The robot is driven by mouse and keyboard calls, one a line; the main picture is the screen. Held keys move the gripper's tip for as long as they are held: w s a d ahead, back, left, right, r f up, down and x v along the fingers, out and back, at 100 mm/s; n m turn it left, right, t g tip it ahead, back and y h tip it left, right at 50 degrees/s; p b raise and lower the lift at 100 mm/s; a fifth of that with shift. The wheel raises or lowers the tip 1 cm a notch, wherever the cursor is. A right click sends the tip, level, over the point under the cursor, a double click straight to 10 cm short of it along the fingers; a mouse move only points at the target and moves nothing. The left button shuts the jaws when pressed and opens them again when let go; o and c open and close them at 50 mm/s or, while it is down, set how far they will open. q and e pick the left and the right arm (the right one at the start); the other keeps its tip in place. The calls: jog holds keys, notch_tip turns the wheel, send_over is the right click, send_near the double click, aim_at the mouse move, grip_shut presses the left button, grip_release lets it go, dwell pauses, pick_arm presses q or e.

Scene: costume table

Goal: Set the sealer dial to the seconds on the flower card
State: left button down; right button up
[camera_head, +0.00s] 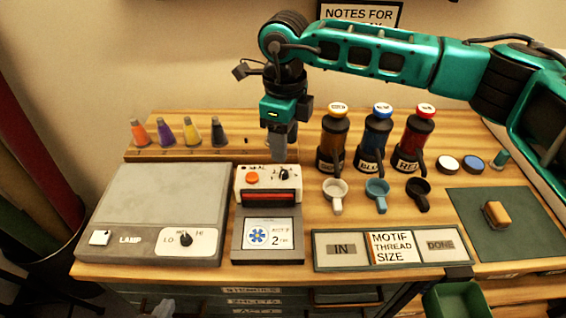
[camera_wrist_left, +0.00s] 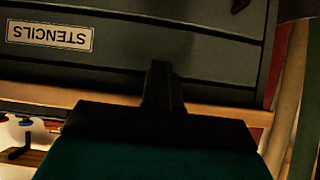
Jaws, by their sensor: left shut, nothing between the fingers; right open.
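The sealer (camera_head: 268,200) stands mid-table, with a white top panel, an orange button (camera_head: 252,178) and a red bar. Its small black dial (camera_head: 284,174) is at the panel's right; its setting is too small to read. The flower card (camera_head: 270,234) lies on the sealer's front, with a blue flower, a "2" and small unclear print. My right gripper (camera_head: 282,148) points down just above and behind the dial, open; the gap between its fingers is hard to see. My left gripper (camera_head: 165,308) is low before the drawers, shut and empty; its fingers show in the left wrist view (camera_wrist_left: 162,88).
A grey lamp box (camera_head: 130,205) with a LO/HI knob (camera_head: 185,239) is left of the sealer. Several cones stand behind it. Three bottles (camera_head: 375,140) and three small cups are right. A labelled tray (camera_head: 345,263) lies in front. A green mat (camera_head: 515,220) holds a tan block.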

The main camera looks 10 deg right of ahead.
aim_at(284, 172)
notch_tip(284, 172, down, 7)
jog(key=shift+f, duration=0.1)
jog(key=shift+c, duration=0.5)
grip_shut()
